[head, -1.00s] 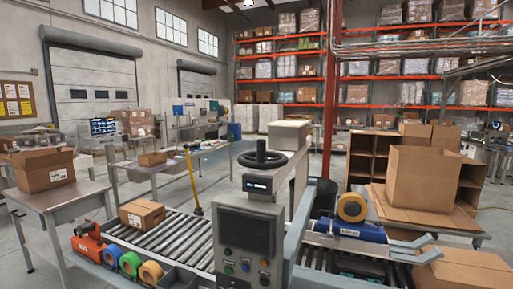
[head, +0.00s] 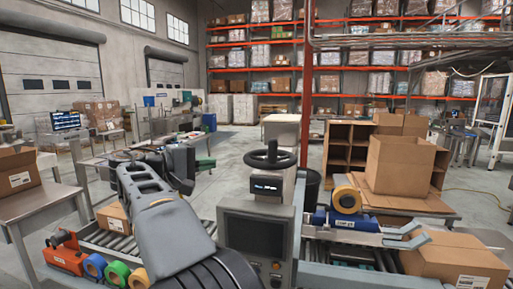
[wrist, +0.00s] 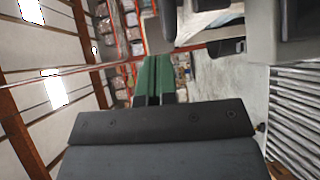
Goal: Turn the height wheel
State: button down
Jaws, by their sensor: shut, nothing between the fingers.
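The black height wheel (head: 268,157) with a knob on its rim sits on top of the pale machine column, above a small display (head: 267,187) and a grey control box (head: 255,245). My gripper (head: 206,162) is to the left of the wheel at about its height in the picture, apart from it, with nothing in its fingers. In the wrist view its green fingers (wrist: 153,80) are shut together. That view is turned on its side, and I cannot make out the wheel in it.
A roller conveyor (wrist: 295,110) runs below the gripper. A carton (head: 114,217) and coloured tape rolls (head: 115,271) are at the left, partly behind my arm. A blue tape dispenser (head: 345,220) and cartons (head: 455,262) stand right of the column.

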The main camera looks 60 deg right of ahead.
aim_at(269, 149)
jog(key=s+d+r+m+g+p, duration=0.1)
jog(key=s+d+r+p, duration=0.1)
jog(key=s+d, duration=0.6)
jog(key=shift+s+d+r+p, duration=0.25)
jog(key=shift+d+p, duration=0.55)
jog(key=shift+d, duration=0.55)
jog(key=shift+s+f, duration=0.1)
jog(key=shift+s+d+b, duration=0.3)
jog(key=shift+s+b, duration=0.6)
jog(key=shift+b, duration=0.05)
jog(key=shift+w, duration=0.15)
